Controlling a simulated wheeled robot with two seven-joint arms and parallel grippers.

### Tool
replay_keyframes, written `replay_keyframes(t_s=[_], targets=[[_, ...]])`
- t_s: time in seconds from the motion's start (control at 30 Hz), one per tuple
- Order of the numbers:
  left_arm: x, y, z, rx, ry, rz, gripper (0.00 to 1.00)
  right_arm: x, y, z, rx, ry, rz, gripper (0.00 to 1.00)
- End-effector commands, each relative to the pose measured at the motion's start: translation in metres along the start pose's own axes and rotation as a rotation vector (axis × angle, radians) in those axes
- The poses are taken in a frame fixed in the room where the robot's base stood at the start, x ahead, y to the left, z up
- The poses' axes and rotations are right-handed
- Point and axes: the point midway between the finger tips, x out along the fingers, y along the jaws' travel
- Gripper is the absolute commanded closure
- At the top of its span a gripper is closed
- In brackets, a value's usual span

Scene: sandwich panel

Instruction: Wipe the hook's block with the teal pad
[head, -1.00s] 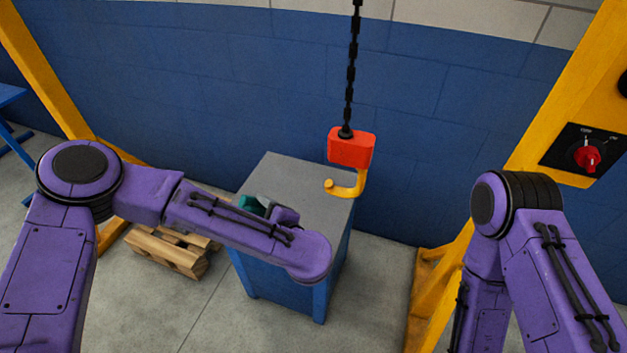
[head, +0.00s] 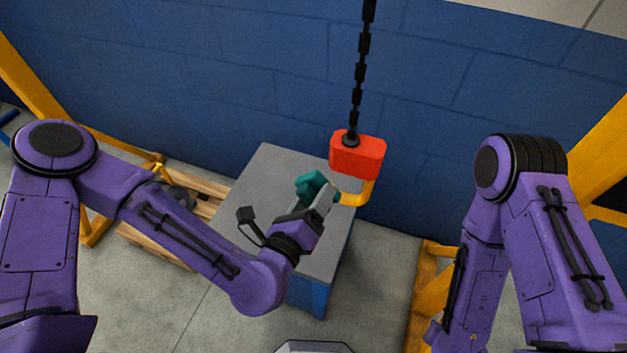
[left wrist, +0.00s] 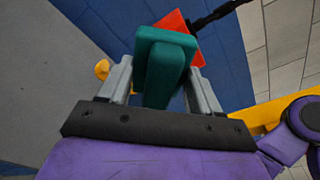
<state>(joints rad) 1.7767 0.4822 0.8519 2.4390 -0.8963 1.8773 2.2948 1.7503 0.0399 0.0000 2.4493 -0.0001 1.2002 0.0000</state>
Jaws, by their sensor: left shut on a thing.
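The hook's red block (head: 357,155) hangs on a black chain above the grey-topped cabinet, with the yellow hook (head: 358,193) below it. My left gripper (head: 320,194) is shut on the teal pad (head: 312,185), just left of the block and hook. In the left wrist view the teal pad (left wrist: 164,62) sits between the two grey fingers, and the red block (left wrist: 176,22) shows partly behind it. A gap appears between pad and block in the head view; depth is hard to judge. My right gripper is not in view; only its purple arm shows at the right.
The blue cabinet's grey top (head: 262,180) lies under the hook and has free room. A wooden pallet (head: 185,192) with a grey item stands on the floor at the left. Yellow frame posts stand at both sides, and a blue wall (head: 230,75) is behind.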

Motion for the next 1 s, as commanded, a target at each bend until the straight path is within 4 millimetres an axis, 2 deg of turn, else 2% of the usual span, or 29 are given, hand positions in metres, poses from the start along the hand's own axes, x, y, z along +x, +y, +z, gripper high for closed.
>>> replay_keyframes(t_s=[0.5, 1.0], targets=[[0.053, 0.000, 0.008, 0.000, -0.003, 0.001, 0.61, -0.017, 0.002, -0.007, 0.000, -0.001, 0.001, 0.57], [0.059, 0.000, 0.007, -0.001, -0.001, 0.001, 0.61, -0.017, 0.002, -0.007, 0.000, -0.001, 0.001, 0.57]])
